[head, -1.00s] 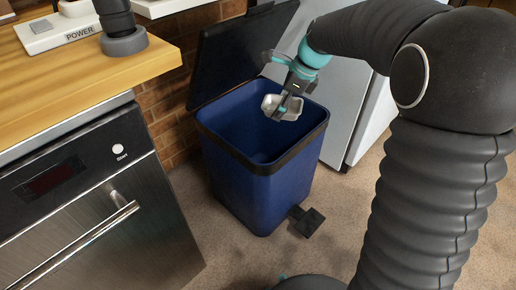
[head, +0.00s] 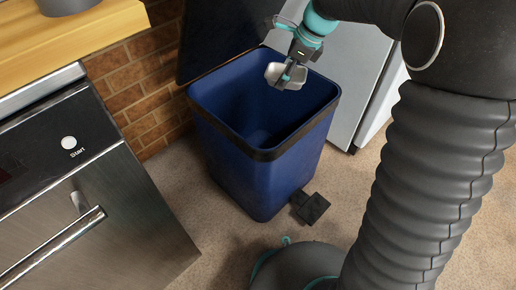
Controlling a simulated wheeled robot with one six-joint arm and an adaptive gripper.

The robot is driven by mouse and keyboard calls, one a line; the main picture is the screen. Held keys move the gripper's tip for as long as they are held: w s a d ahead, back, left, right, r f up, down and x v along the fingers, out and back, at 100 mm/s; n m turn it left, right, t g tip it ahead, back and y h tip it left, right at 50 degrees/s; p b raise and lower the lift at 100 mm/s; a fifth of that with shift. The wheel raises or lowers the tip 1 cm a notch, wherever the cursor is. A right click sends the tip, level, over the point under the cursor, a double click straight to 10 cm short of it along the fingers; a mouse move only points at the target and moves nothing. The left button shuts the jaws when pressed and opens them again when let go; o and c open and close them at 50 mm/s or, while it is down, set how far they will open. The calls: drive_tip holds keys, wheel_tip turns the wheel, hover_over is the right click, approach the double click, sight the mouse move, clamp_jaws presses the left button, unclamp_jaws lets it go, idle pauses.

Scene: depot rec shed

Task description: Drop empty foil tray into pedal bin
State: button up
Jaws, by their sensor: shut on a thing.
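The blue pedal bin (head: 255,178) stands on the floor in the middle of the head view. Its dark lid (head: 213,38) is raised at the back, and its inside is visible and looks empty. My gripper (head: 288,74) is shut on the small silver foil tray (head: 277,74). It holds the tray over the back right part of the bin's opening, near the rim. The tray is tilted and partly hidden by the gripper's fingers. How high it is above the rim is hard to tell.
A steel appliance (head: 95,205) with a bar handle stands at the left below a wooden counter (head: 100,35). A brick wall (head: 140,95) is behind. A grey-white cabinet (head: 350,75) stands right of the bin. The bin's black pedal (head: 311,207) sticks out in front.

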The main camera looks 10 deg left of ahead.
drive_tip(key=shift+f, duration=0.6)
drive_tip(key=o, duration=1)
drive_tip(key=shift+r, duration=0.15)
drive_tip(key=v, duration=1.1)
drive_tip(key=shift+d+r, duration=0.25)
drive_tip(key=shift+r, duration=0.1)
